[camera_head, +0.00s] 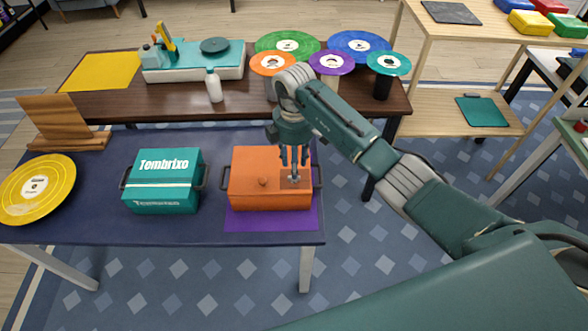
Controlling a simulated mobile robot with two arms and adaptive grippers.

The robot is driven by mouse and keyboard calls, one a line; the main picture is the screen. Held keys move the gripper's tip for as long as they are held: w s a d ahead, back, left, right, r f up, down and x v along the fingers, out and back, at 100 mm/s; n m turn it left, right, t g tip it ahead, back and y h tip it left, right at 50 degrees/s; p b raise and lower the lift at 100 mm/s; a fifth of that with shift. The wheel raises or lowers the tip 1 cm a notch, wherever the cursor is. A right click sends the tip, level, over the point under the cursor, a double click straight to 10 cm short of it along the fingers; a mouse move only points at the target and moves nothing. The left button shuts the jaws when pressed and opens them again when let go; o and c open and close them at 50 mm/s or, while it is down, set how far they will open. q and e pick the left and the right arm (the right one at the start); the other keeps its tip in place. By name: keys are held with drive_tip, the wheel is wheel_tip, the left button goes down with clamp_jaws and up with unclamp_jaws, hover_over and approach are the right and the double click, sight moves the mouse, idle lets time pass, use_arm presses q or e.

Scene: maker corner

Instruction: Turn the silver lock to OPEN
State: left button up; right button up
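An orange box (258,198) with a round knob on top and dark side handles stands on a purple mat (245,222) at the right end of the dark blue table. A small silver piece, apparently the silver lock (294,179), shows on the right part of its top. My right gripper (294,168) points straight down right over this piece. Its fingers largely cover the lock, so its setting and any OPEN mark cannot be read. I cannot tell whether the fingers touch or grip it. My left gripper is not in view.
A yellow disc (38,190) and a wooden stand (62,125) are further left. A brown table (125,102) behind holds a turntable (195,62), a white bottle (214,86) and several coloured discs.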

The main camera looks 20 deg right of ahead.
drive_tip(key=shift+a+f, duration=0.1)
drive_tip(key=shift+f, duration=2.1)
drive_tip(key=shift+c, duration=0.6)
clamp_jaws()
